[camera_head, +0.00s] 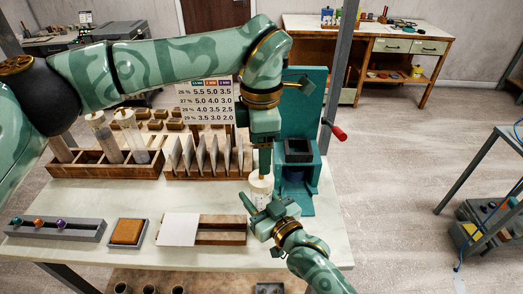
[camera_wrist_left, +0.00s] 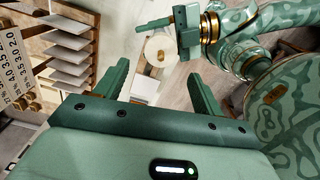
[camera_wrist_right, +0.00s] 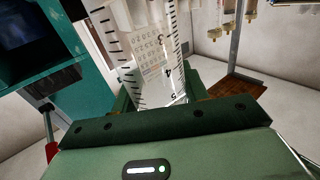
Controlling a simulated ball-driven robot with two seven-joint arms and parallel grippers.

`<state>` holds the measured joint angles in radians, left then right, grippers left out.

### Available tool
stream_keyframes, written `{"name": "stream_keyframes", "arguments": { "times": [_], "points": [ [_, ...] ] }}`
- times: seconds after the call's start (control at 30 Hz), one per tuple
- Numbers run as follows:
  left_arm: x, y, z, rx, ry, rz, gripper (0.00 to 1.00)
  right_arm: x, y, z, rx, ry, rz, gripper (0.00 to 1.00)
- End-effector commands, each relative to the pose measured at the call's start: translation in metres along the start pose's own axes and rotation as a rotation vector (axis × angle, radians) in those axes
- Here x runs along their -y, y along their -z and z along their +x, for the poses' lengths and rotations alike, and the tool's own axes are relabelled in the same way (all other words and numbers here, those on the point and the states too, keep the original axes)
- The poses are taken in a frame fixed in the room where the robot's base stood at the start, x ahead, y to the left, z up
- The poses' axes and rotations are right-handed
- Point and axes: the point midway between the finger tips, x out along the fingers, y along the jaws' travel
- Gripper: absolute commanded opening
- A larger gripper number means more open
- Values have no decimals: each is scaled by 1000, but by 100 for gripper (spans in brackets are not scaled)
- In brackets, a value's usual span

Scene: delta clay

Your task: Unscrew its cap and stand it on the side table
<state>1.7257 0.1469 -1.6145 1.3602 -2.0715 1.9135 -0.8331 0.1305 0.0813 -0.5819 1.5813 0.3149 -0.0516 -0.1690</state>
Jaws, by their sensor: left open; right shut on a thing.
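A clear graduated tube (camera_wrist_right: 155,55) with black scale marks stands between my right gripper's fingers in the right wrist view. My right gripper (camera_head: 265,212) is shut on it. Its round white top (camera_head: 261,184), with a small brown centre, also shows from above in the left wrist view (camera_wrist_left: 154,42). My left gripper (camera_head: 264,172) hangs above the tube, pointing down. In the left wrist view its fingers (camera_wrist_left: 160,88) are wide apart with nothing between them; the white top lies beyond the fingertips. I cannot tell which surface is the side table; a grey-edged table (camera_head: 478,168) stands at the right.
A teal stand (camera_head: 305,115) with a red handle (camera_head: 338,132) rises close behind the tube. Wooden racks (camera_head: 105,168) with capped tubes and upright tiles fill the worktable's back. A white tile (camera_head: 178,230) lies in front. A wooden bench (camera_head: 390,40) stands far back; open floor lies between.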

Motion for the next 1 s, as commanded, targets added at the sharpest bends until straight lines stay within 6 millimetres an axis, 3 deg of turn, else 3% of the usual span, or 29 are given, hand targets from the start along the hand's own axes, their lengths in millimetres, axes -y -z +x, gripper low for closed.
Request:
{"name": "stream_keyframes", "arguments": {
  "times": [0.3,0.5,0.77,1.0],
  "points": [
    [0,0,1,2,2,1014,69,0,-1,0,3,0,-1,0],
    [0,-1,1,4,1,1484,69,0,-2,0,4,0,-1,0],
    [1,-1,8,6,2,1712,69,0,-2,0,4,0,-1,0],
    [1,-1,46,9,3,1717,69,0,-2,0,4,0,-1,0]
  ]
}}
